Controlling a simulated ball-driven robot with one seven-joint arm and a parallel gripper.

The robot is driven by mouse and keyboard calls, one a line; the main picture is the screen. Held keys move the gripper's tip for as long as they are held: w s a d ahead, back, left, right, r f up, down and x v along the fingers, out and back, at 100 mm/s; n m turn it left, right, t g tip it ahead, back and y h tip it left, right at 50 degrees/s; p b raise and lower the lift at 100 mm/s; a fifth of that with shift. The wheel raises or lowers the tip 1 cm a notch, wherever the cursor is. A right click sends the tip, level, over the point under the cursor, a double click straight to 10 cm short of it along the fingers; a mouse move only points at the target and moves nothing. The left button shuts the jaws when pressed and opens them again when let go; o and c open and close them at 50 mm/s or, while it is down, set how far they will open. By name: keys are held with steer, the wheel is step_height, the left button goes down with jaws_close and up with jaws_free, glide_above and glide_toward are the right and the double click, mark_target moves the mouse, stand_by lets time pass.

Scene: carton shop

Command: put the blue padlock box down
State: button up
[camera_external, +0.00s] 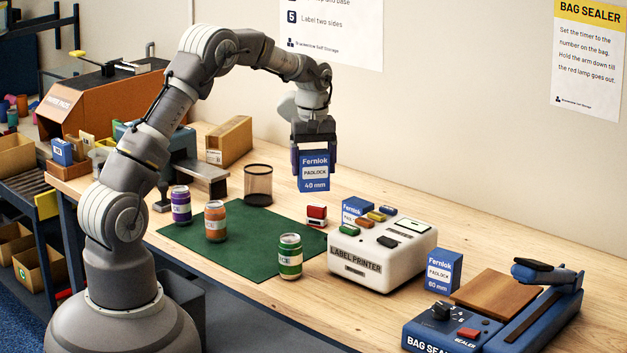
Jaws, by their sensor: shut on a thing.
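The blue padlock box (314,173), printed "Fernlok PADLOCK 40 mm", is upright in my gripper (314,154). My gripper points down and is shut on the upper part of the box. The box hangs in the air above the wooden table (330,192), near the back edge of the green mat (247,245). A second blue padlock box (442,271), marked 60 mm, stands to the right of the label printer. A third blue Fernlok box (355,209) stands behind the printer, partly hidden.
The white label printer (375,257) stands right of the mat. A red stamp (317,214), a mesh cup (258,184) and purple (181,205), orange (215,220) and green (290,257) cans are nearby. The bag sealer (465,325) is at right. The mat's middle is clear.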

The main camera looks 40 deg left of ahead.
steer(key=a+f+n, duration=0.1)
steer(key=a+n, duration=0.6)
steer(key=a, duration=2.3)
step_height(320, 180, down, 15)
steer(key=shift+d+f+b, duration=0.15)
steer(key=shift+b, duration=0.95)
steer(key=shift+s, duration=0.1)
steer(key=o, duration=1.1)
step_height(320, 180, up, 12)
steer(key=p, duration=0.3)
steer(key=shift+r, duration=0.2)
